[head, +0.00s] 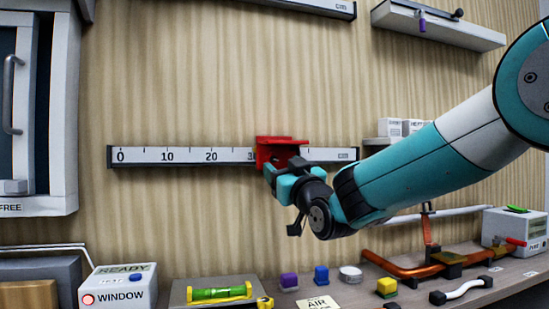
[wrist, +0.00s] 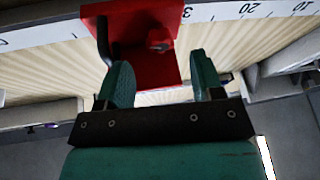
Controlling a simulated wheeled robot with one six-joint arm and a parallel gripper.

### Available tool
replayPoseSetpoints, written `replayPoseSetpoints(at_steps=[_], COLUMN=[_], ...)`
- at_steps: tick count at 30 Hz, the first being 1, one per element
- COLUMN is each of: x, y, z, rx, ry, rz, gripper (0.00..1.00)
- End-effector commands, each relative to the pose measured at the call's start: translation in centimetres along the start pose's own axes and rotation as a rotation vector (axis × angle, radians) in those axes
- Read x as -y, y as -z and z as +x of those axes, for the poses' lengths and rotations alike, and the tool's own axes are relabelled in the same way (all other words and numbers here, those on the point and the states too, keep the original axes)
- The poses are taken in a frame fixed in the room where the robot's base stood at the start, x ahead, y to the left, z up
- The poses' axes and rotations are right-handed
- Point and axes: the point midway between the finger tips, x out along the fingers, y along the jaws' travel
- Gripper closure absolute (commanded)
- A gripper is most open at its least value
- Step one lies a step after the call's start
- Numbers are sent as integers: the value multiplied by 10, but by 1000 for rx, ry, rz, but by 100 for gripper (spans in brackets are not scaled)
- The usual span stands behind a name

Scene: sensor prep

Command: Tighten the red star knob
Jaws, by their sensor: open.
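In the wrist view the red bracket (wrist: 138,22) fills the top middle. A small red knob (wrist: 159,43) shows on it, too small to make out its star shape. My gripper (head: 285,177) is at the bracket's lower front and hides part of it, and the knob is not clear in the head view. In the wrist view my gripper (wrist: 161,62) is open, its teal fingers apart on either side below the knob, with nothing between them.
A shelf bench below holds a green level (head: 217,293), a READY/WINDOW box (head: 118,287), coloured blocks and copper piping (head: 410,269). A small shelf with white boxes (head: 400,127) is right of the bracket. A cabinet (head: 38,110) stands at left.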

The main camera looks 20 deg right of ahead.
Motion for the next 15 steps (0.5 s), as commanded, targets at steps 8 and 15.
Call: replayPoseSetpoints(at_steps=[8, 15], x=[0, 0], y=[0, 0], z=[37, 42], rx=[0, 1], ry=[0, 1], rz=[1, 1], gripper=[39, 39])
